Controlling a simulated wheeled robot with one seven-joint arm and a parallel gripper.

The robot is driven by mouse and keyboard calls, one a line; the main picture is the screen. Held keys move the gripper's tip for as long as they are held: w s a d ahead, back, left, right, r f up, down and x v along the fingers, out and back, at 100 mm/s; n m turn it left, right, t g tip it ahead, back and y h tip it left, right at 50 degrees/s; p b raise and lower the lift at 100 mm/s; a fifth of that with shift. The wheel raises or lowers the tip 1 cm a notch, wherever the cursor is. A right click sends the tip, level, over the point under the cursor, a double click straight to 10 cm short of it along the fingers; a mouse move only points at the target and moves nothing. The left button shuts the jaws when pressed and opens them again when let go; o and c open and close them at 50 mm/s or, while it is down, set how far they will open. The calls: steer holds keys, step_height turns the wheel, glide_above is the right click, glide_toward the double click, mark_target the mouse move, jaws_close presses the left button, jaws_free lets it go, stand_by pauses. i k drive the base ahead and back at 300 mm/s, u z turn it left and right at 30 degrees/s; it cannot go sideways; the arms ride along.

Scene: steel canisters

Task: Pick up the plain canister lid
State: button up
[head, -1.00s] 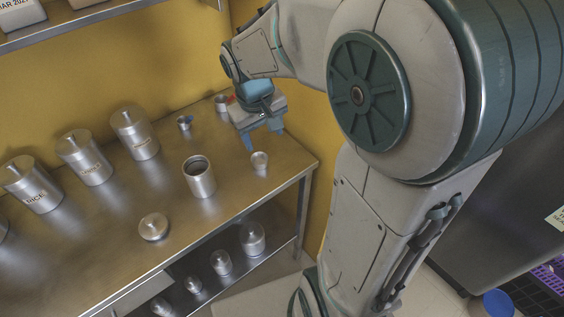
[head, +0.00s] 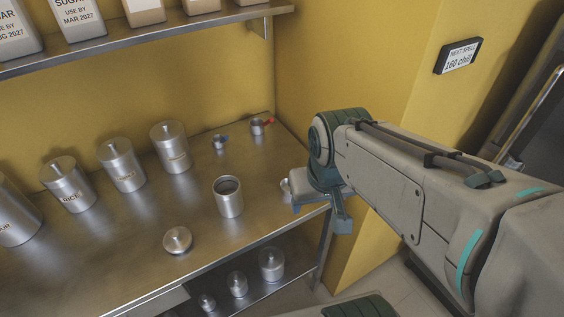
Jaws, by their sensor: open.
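A round steel lid with a knob (head: 177,240) lies by itself on the steel counter, near its front edge. A plain open canister (head: 229,198) stands upright to its right and a little behind, with no lid on. My gripper (head: 321,212) is open and appears empty at the counter's right end, well to the right of the lid and apart from it. One finger shows in front of the counter's edge. My gripper partly hides a small metal cup (head: 285,185).
Several lidded, labelled canisters, one marked RICE (head: 68,185), stand along the back. A shelf (head: 150,38) hangs above. More canisters (head: 271,264) stand below.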

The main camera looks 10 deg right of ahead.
mark_target(177, 241)
steer(key=k, duration=0.5)
steer(key=u, duration=0.6)
steer(key=i, duration=0.7)
steer(key=u, duration=0.6)
